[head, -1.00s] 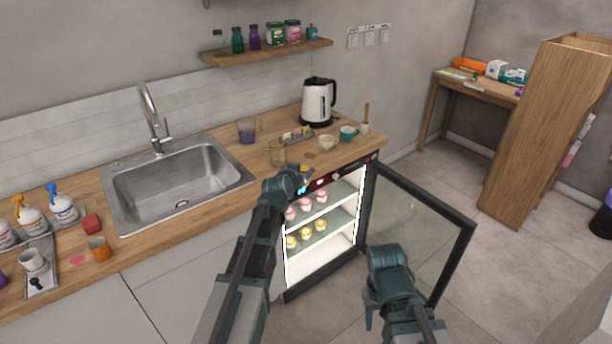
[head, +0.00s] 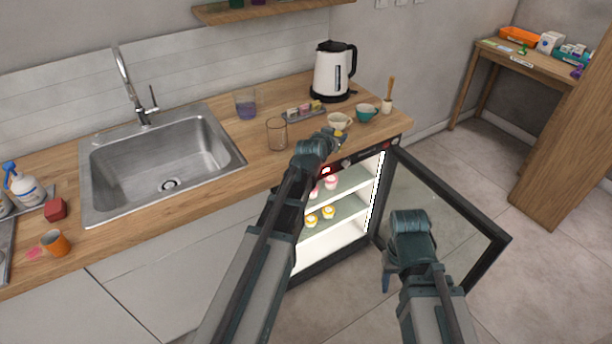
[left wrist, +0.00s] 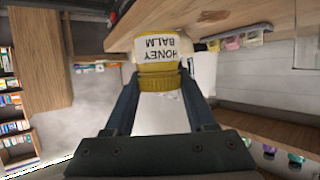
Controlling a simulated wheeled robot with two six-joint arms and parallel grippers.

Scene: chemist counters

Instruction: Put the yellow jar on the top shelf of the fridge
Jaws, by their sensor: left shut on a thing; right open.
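The yellow jar (left wrist: 158,55), with a white "HONEY BALM" label and a yellow lid, is between the fingers of my left gripper (left wrist: 158,88) in the left wrist view, which shows it upside down. In the head view my left gripper (head: 335,141) is by the counter's front edge above the fridge, and the arm hides most of the jar. The fridge stands open below the counter. Its upper shelf (head: 345,183) carries pink-topped jars and the shelf below (head: 345,208) carries yellow-topped ones. My right gripper (head: 388,282) is open and empty in front of the fridge door.
The glass fridge door (head: 440,208) is swung open to the right. Cups (head: 339,122), a glass beaker (head: 277,134) and a kettle (head: 333,72) stand on the counter near my left gripper. Part of the fridge's left side is hidden by my left arm.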

